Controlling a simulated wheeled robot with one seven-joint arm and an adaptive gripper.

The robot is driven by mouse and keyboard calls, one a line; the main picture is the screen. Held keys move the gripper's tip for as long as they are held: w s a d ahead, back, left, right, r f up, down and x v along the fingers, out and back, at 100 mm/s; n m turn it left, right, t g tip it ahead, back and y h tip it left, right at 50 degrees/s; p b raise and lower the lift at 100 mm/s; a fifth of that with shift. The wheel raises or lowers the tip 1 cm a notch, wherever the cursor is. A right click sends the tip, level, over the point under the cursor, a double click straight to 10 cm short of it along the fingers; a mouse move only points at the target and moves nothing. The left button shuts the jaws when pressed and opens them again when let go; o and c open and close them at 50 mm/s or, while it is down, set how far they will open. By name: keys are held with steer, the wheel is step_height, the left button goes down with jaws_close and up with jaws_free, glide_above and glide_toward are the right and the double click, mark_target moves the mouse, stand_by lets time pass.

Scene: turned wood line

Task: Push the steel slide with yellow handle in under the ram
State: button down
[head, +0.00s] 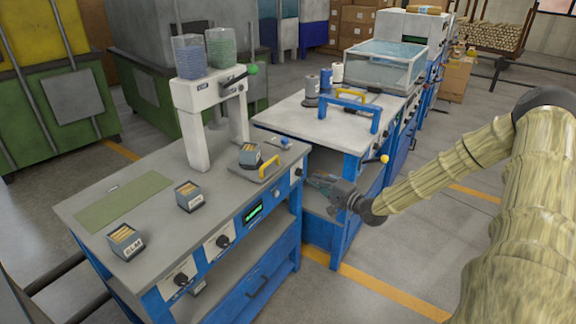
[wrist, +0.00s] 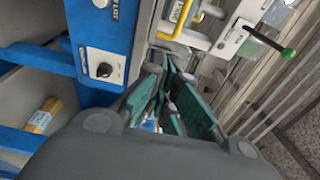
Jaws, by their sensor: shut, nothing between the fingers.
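The steel slide (head: 243,172) is a flat grey plate on the near workbench, with a yellow handle (head: 268,167) at its front edge. A small grey box with wooden pieces (head: 249,155) stands on it. The slide sits out in front of the white ram frame (head: 196,140), which has a green-knobbed lever (head: 251,69). My gripper (head: 318,184) is shut and empty, off the bench's right end, to the right of the handle and apart from it. In the wrist view the green fingers (wrist: 165,85) are together, and the yellow handle (wrist: 178,28) shows beyond them.
On the bench stand two more small boxes, the ELM box (head: 125,242) and another (head: 189,196), near a green mat (head: 125,200). A second blue bench (head: 290,115) with a yellow-topped blue handle stands behind my gripper. Black knobs line the near bench's front.

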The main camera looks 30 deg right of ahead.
steer(key=shift+w+a+p, duration=0.2)
steer(key=shift+w+a, duration=0.25)
steer(key=shift+w, duration=1.85)
steer(key=shift+w+a+p, duration=0.2)
steer(key=shift+w+a, duration=0.3)
steer(key=shift+w, duration=1.75)
steer(key=shift+w+a+p, duration=0.2)
steer(key=shift+w+a, duration=0.25)
steer(key=shift+w, duration=1.85)
